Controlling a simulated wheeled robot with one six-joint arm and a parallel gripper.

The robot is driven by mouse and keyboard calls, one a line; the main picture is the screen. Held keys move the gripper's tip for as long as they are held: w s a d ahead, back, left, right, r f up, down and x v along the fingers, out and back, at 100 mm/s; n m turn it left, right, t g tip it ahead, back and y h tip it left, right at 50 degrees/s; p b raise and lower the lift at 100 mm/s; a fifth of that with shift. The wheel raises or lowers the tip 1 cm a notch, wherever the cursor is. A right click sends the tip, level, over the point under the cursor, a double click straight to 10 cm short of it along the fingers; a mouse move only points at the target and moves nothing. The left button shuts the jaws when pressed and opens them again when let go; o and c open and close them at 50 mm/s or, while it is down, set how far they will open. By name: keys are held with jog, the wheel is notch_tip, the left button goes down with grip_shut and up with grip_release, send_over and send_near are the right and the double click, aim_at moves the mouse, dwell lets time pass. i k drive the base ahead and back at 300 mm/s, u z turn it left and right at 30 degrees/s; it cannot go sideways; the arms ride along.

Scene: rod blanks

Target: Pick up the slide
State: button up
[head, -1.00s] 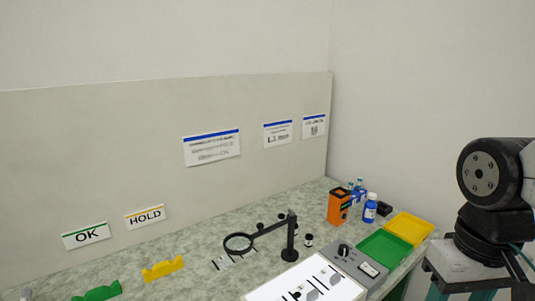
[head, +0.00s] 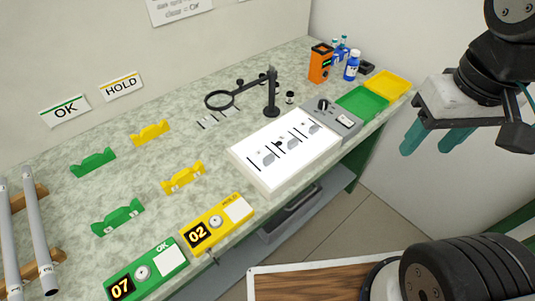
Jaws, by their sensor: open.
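I cannot pick out the slide with certainty. A white light panel (head: 260,172) lies on the bench with several small grey and dark flat pieces or markings on it, too small to tell apart. Several thin dark and pale strips (head: 218,118) lie flat under the magnifier (head: 229,100) on its black stand. My gripper (head: 431,146), with teal fingers, hangs at the right, beyond the bench's right edge. It is open and empty, apart from everything on the bench.
Grey rods (head: 37,245) rest on wooden supports at the left. Green (head: 92,163) and yellow (head: 149,133) cradles stand empty. Counter boxes (head: 217,222) line the front edge. Green (head: 362,103) and yellow (head: 388,84) trays, an orange device (head: 320,63) and bottles (head: 352,66) stand at back right.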

aim_at(288, 142)
jog(key=u, duration=0.6)
jog(key=k, duration=0.95)
jog(key=z, duration=1.1)
jog(key=i, duration=0.45)
